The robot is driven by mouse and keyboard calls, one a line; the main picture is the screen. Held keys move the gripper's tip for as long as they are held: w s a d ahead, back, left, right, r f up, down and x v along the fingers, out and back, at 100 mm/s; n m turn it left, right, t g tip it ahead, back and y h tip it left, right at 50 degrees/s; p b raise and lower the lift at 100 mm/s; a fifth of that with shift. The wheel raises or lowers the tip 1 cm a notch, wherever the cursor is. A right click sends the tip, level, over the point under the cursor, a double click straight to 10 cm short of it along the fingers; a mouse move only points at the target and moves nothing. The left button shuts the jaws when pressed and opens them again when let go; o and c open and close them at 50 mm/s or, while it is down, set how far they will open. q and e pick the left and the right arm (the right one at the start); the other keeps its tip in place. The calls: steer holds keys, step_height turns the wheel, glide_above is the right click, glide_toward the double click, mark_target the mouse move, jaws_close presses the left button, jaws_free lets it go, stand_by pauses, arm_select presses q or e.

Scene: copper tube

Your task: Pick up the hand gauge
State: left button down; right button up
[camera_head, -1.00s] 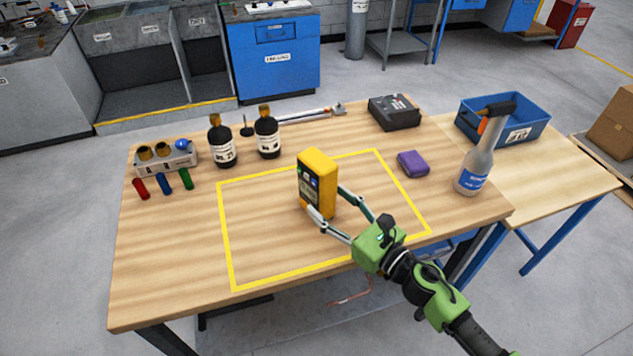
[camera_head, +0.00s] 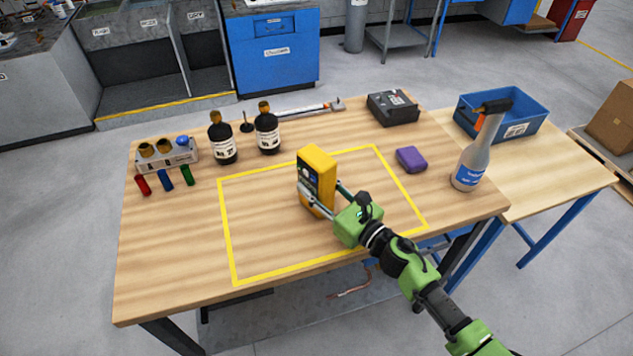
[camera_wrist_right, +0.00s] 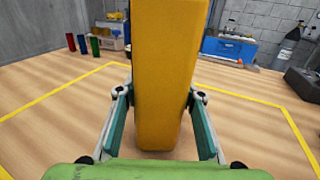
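The hand gauge (camera_head: 320,163) is a yellow block-shaped device with a dark face. It stands upright on the wooden table inside the yellow taped outline. My right gripper (camera_head: 322,192) reaches it from the front right, with one finger on each side of its lower part. In the right wrist view, the gauge's plain yellow side (camera_wrist_right: 163,65) fills the space between the two fingers (camera_wrist_right: 161,95). The fingers are spread around the gauge, and I see no clear grip on it. My left gripper is out of view.
Two dark bottles (camera_head: 267,135) stand behind the outline at left, beside a rack (camera_head: 168,157). A purple block (camera_head: 411,159), a spray bottle (camera_head: 470,165) and a black box (camera_head: 392,108) are at right. The taped area (camera_head: 262,230) left of the gauge is bare.

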mark_target(317, 174)
jaws_close()
steer(key=shift+r, duration=0.1)
steer(key=shift+r, duration=0.55)
step_height(317, 174, up, 3)
steer(key=shift+s+f+p, duration=0.1)
steer(key=shift+p, duration=0.4)
steer(key=s+d+r+p, duration=0.1)
steer(key=s+d+r, duration=0.3)
steer(key=s+r, duration=0.5)
steer(key=shift+s+p, duration=0.4)
steer(key=shift+s, duration=1.7)
